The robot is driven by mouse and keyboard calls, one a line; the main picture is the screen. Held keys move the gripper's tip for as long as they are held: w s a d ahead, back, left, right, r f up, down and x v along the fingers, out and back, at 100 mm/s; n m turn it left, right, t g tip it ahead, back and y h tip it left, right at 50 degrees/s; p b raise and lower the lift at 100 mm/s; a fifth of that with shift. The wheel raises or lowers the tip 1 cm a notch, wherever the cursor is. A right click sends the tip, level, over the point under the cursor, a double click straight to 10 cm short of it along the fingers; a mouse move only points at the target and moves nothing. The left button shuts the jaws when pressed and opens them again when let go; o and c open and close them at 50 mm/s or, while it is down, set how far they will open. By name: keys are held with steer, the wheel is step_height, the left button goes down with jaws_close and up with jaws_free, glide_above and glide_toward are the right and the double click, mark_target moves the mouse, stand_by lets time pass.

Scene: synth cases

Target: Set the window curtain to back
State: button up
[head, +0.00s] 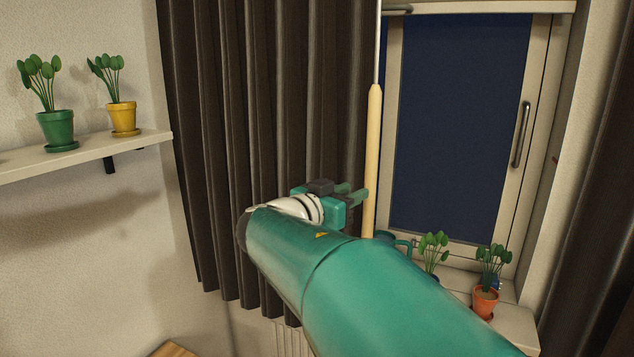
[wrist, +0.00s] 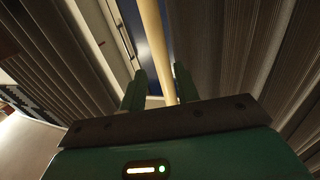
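The dark brown window curtain (head: 265,120) hangs in pleats on the left of the window and covers the wall there. A pale wooden wand (head: 373,150) hangs upright on a thin rod at the curtain's right edge. My gripper (head: 357,192) is beside the wand's lower half, in front of the curtain. In the wrist view, the two green fingers (wrist: 159,87) stand apart, with the wand (wrist: 153,40) showing in the gap, closer to the right finger. I cannot tell whether a finger touches it. The wand's lower end is hidden behind my arm.
The window (head: 455,130) with a dark pane and a handle is right of the wand. Potted plants (head: 485,300) stand on its sill. A second dark curtain (head: 600,220) hangs at far right. A wall shelf (head: 90,158) with two potted plants is at left.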

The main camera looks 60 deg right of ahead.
mark_target(367, 185)
steer(key=d, duration=0.5)
steer(key=s+d, duration=0.1)
steer(key=d, duration=0.1)
steer(key=shift+s+d, duration=0.1)
steer(key=shift+d, duration=0.25)
jaws_close()
